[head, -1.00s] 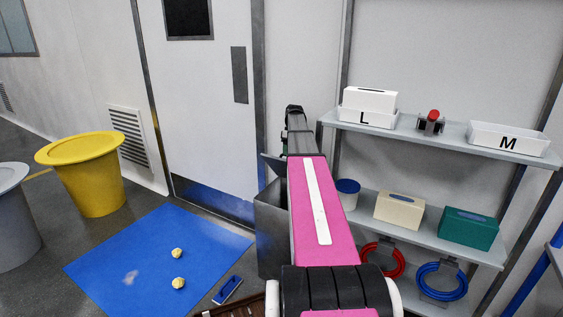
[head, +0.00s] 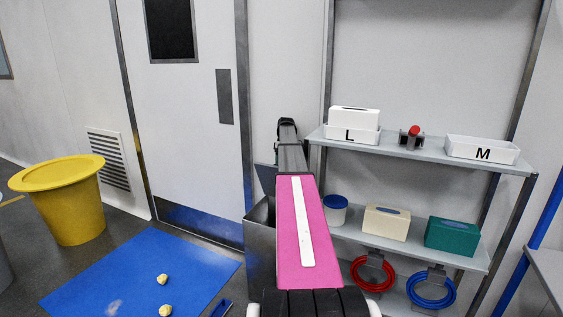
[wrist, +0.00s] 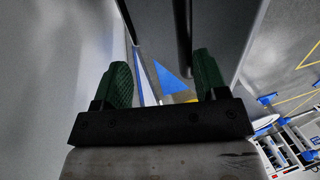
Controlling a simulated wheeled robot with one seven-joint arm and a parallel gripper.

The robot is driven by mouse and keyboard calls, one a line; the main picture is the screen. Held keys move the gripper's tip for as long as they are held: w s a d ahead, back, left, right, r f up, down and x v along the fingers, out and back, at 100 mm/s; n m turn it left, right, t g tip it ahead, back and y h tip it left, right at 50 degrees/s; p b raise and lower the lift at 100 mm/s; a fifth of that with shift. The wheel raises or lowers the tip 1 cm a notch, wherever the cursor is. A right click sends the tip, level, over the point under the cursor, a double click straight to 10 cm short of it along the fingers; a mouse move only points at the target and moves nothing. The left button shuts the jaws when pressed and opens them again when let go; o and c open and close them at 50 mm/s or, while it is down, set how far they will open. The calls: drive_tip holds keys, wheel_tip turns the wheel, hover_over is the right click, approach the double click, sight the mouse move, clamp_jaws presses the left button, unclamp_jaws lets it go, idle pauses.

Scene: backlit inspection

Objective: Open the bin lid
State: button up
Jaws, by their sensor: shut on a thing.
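The grey metal bin (head: 259,246) stands left of my arm in the head view, partly hidden by it. Its lid (head: 265,179) shows as a grey panel tilted up above the bin's rim, apart from the front edge. In the wrist view, a broad grey surface that looks like the lid (wrist: 226,28) fills the upper right, with a dark handle bar (wrist: 184,38) running down beside the right finger. The exact contact is hard to see. In the head view my arm hides the fingers.
A shelf (head: 410,150) with boxes, trays and coiled hoses stands close on the right. A closed door (head: 185,120) is behind. A yellow bin (head: 70,215) and a blue mat (head: 140,275) with crumpled scraps lie to the left.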

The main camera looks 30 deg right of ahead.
drive_tip(key=shift+w+d+f, duration=0.2)
drive_tip(key=shift+d+f, duration=0.15)
drive_tip(key=shift+f, duration=0.15)
drive_tip(key=shift+w+d+f, duration=0.15)
drive_tip(key=shift+d+f, duration=0.15)
drive_tip(key=shift+f, duration=0.15)
clamp_jaws()
drive_tip(key=shift+a, duration=0.1)
drive_tip(key=shift+r, duration=0.1)
drive_tip(key=shift+o, duration=1.5)
unclamp_jaws()
drive_tip(key=shift+a+r, duration=0.1)
drive_tip(key=shift+a, duration=0.1)
drive_tip(key=shift+r, duration=0.1)
drive_tip(key=s+v, duration=0.1)
drive_tip(key=v, duration=0.6)
drive_tip(key=shift+w, duration=0.4)
drive_tip(key=shift+r, duration=0.15)
